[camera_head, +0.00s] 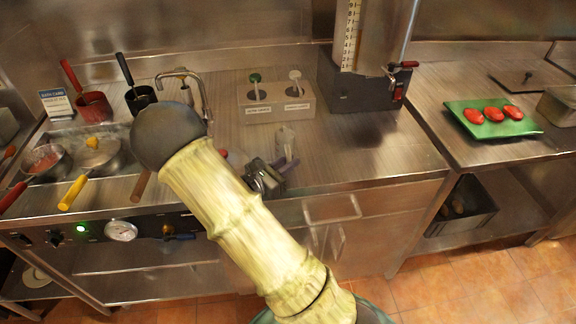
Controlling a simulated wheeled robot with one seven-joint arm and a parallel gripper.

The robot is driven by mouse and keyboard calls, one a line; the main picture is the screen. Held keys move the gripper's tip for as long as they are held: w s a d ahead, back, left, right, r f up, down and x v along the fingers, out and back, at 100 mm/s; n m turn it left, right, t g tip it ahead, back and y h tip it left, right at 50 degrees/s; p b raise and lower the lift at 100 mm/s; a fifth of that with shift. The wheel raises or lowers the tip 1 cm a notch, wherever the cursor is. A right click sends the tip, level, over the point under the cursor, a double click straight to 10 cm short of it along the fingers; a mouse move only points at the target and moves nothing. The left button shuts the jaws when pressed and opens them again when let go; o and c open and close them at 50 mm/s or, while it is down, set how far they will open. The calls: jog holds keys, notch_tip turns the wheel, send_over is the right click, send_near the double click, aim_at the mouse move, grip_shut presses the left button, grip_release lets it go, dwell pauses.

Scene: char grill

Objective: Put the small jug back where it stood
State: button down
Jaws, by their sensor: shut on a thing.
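My gripper (268,178) shows as a dark grey shape just right of my arm, over the front part of the steel counter (340,165). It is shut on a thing. A small pale grey jug (285,142) shows upright just above and behind the gripper in the picture, and I take it to be the thing held. The contact between the fingers and the jug is too small to make out. I cannot tell whether the jug's base touches the counter. My arm hides part of the counter to the left of the gripper.
A holder (277,106) with green and white handles stands behind the jug. A tall steel dispenser (362,80) is right of it. Pans, a tap (205,95) and red and black pots are left. A green tray (490,119) with red items lies on the right counter. Counter right of the gripper is clear.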

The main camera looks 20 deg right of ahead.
jog(key=shift+f, duration=0.55)
jog(key=shift+f, duration=0.2)
jog(key=c, duration=1.5)
grip_release()
jog(key=shift+o, duration=0.2)
jog(key=shift+r, duration=0.1)
jog(key=shift+r, duration=0.2)
jog(key=b+v, duration=0.1)
jog(key=v, duration=1.1)
